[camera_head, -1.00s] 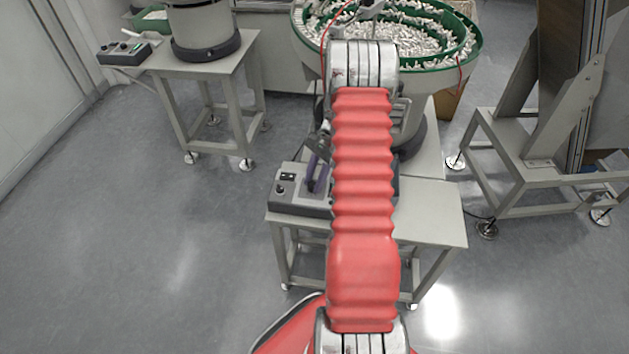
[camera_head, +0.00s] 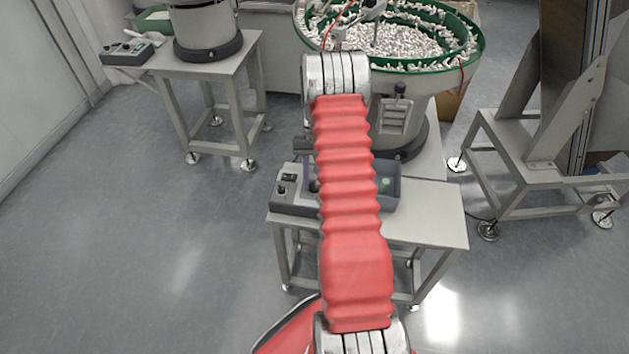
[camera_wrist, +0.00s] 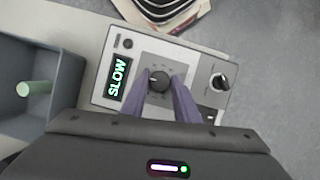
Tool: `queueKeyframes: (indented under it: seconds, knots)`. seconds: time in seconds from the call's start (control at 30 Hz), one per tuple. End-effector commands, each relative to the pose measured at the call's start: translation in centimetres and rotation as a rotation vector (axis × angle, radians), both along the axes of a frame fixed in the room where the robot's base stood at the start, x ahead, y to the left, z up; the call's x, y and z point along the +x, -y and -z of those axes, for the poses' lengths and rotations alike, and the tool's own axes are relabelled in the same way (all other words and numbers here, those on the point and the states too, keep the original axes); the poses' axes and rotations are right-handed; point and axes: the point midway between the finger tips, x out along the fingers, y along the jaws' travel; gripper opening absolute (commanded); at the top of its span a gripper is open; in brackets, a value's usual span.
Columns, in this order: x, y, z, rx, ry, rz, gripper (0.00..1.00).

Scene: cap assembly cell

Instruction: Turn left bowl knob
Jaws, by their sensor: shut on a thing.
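A grey control box (camera_head: 287,203) stands on the low table beside the middle bowl feeder (camera_head: 400,68). In the wrist view the box (camera_wrist: 97,97) has a lit green display (camera_wrist: 118,78) reading SLOW and a round dark knob (camera_wrist: 158,82) on a square dial plate. My gripper (camera_wrist: 161,83) has its two purple fingers on either side of this knob, shut on it. A white mark on the knob points left. In the head view my red-sleeved arm hides the knob and most of the gripper.
A second black knob (camera_wrist: 219,81) sits on the same box, right of the fingers. A grey bin (camera_wrist: 62,66) with a pale green cylinder (camera_wrist: 33,88) is at left. Another feeder (camera_head: 205,30) with its own control box (camera_head: 127,51) stands far left.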

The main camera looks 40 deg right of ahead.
Motion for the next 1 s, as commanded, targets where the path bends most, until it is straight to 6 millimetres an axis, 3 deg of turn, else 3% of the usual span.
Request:
queueKeyframes:
  seconds: [0.57,0.6,0.83,1.0]
  knots:
    - [0.16,0.05,-0.05,-0.003,0.004,-0.049,0.05]
    - [0.17,0.05,-0.06,-0.003,0.004,-0.049,0.29]
    - [0.10,0.01,-0.02,-0.001,0.003,-0.049,0.45]
    - [0.08,0.00,-0.01,-0.001,0.002,-0.048,0.46]
